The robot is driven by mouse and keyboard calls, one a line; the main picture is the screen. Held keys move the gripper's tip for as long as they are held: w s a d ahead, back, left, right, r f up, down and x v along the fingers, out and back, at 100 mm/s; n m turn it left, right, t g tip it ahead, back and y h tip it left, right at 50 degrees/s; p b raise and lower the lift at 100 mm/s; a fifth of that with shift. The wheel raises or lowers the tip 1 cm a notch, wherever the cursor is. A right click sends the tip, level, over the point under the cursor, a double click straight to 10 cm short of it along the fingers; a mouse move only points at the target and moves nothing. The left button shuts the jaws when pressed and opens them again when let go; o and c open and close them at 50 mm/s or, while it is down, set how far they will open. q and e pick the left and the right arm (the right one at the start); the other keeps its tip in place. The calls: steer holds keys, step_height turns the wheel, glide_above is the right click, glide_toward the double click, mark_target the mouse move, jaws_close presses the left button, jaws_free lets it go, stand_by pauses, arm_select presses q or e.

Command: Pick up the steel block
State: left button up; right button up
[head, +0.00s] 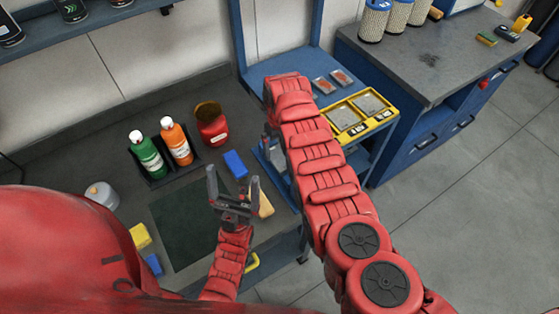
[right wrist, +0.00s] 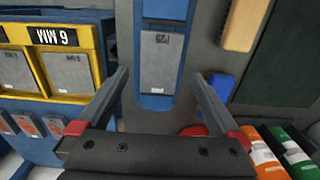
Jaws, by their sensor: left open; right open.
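A grey, flat steel block (right wrist: 161,58) with a small marking lies in a blue tray (right wrist: 158,102) in the right wrist view. My right gripper (right wrist: 158,82) is open; its fingers are spread on either side of the block's near end in the picture, with nothing visibly gripped. Its height above the block is hard to tell. In the head view my right arm hides most of that gripper and block; part of the blue tray (head: 263,160) shows. My left gripper (head: 232,183) is open and empty, fingers up, over the bench near a tan-handled brush or block (head: 265,205).
A yellow-framed tray (head: 384,119) with grey plates stands on the blue stand at right. Green (head: 147,155) and orange (head: 177,142) bottles, a red can (head: 212,128) and a blue block (head: 235,164) stand on the bench.

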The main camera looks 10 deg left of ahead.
mark_target(280, 158)
steer(key=f+b, duration=0.1)
steer(key=f, duration=0.1)
steer(key=f+b, duration=0.2)
steer(key=f, duration=0.1)
steer(key=shift+w+a, duration=0.15)
steer(key=shift+w, duration=0.05)
steer(key=shift+s+r, duration=0.1)
steer(key=shift+r, duration=0.2)
steer(key=shift+c, duration=1)
jaws_close()
